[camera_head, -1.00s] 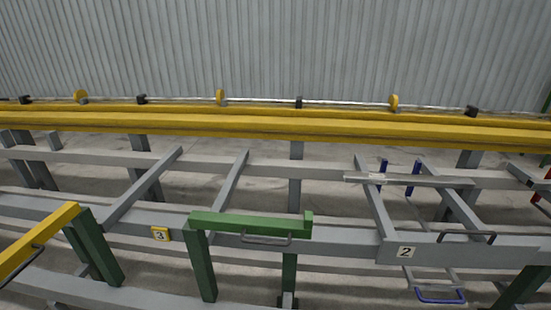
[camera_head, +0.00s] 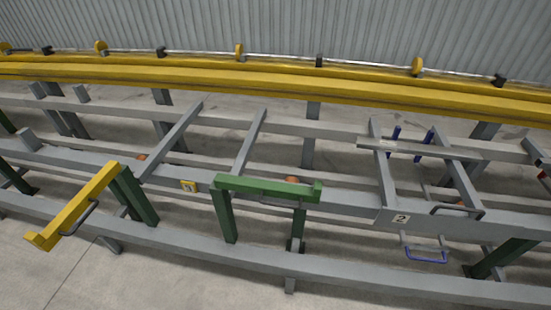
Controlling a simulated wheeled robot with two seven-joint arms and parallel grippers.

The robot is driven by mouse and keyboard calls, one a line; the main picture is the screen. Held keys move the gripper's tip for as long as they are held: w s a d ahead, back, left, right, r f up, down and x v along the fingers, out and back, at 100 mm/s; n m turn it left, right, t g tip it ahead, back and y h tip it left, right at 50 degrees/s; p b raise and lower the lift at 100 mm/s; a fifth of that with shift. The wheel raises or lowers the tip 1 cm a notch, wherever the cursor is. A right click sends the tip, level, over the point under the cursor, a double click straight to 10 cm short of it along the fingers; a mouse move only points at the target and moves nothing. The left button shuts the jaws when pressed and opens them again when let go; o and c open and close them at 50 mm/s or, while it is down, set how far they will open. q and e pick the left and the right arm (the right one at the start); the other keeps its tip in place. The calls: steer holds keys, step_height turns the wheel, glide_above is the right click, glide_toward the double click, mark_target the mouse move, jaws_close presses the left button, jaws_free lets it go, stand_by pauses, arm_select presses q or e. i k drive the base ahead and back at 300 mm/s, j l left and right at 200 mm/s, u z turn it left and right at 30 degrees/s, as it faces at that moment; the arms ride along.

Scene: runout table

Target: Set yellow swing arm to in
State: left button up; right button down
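The yellow swing arm (camera_head: 80,207) is at the left of the head view. It is a yellow bar with a dark grey handle (camera_head: 78,219) on its side. It sits at the top of a green post (camera_head: 137,194) and points out toward the lower left, away from the table frame, over the floor. Neither of my grippers shows in the view.
The grey runout table frame (camera_head: 330,265) runs across the view, with long rails and cross bars. A yellow beam (camera_head: 300,88) runs behind it. A plate marked 2 (camera_head: 401,218) and a blue-handled frame (camera_head: 426,256) are at right. Bare floor (camera_head: 60,275) is at lower left.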

mark_target(46, 241)
steer(key=u, duration=1.75)
